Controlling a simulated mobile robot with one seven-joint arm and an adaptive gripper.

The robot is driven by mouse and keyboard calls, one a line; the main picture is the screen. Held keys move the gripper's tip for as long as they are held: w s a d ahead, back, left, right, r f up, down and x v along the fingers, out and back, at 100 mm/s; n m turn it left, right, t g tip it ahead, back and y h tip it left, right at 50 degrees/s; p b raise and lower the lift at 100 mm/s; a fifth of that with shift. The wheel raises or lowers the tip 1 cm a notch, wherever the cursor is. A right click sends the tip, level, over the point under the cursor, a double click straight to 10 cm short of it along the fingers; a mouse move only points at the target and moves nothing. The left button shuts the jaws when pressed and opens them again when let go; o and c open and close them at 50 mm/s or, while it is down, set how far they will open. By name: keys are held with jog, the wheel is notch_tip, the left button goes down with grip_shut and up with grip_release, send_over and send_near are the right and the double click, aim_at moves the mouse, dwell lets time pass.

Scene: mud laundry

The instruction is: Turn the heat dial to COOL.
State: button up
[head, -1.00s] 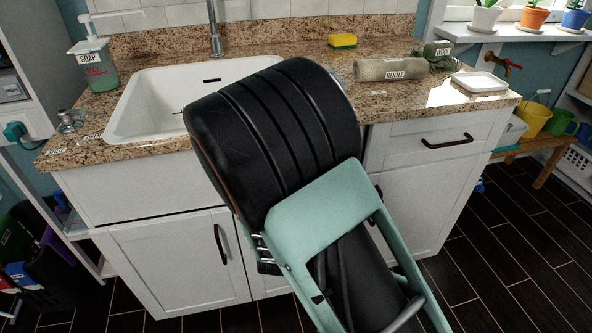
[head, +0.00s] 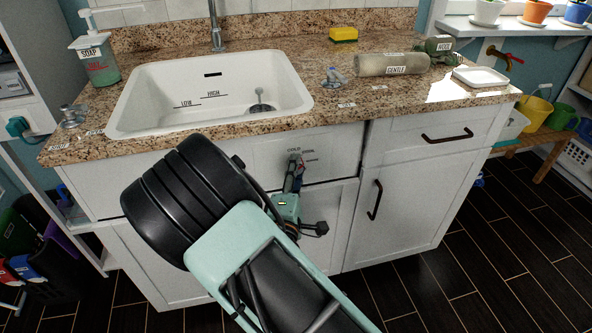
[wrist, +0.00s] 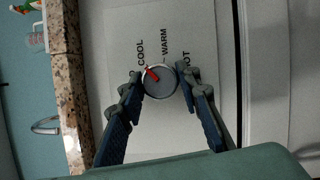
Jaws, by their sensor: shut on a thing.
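The heat dial (wrist: 160,81) is a round grey knob with a red pointer, on a white panel lettered COOL, WARM and HOT. In the wrist view the red pointer aims up and left, toward the COOL lettering (wrist: 140,52). My gripper (wrist: 162,84) is shut on the dial, one fingertip against each side. In the head view my gripper (head: 294,177) is at the cabinet's front panel (head: 265,158) below the counter, and its fingers mostly hide the dial there.
The granite counter (head: 340,112) overhangs the panel just above my gripper. A white sink (head: 140,90) is set into it. A drawer handle (head: 447,136) and a door handle (head: 375,200) stick out to the right. Dark floor is open at the right.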

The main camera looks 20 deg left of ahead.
jog(key=shift+a+r, duration=0.1)
jog(key=shift+r, duration=0.05)
jog(key=o, duration=1.2)
jog(key=shift+c, duration=0.2)
jog(key=s+d+f, duration=0.1)
jog(key=s+d, duration=0.1)
jog(key=s, duration=0.9)
jog(key=shift+s, duration=0.4)
jog(key=shift+w+r, duration=0.1)
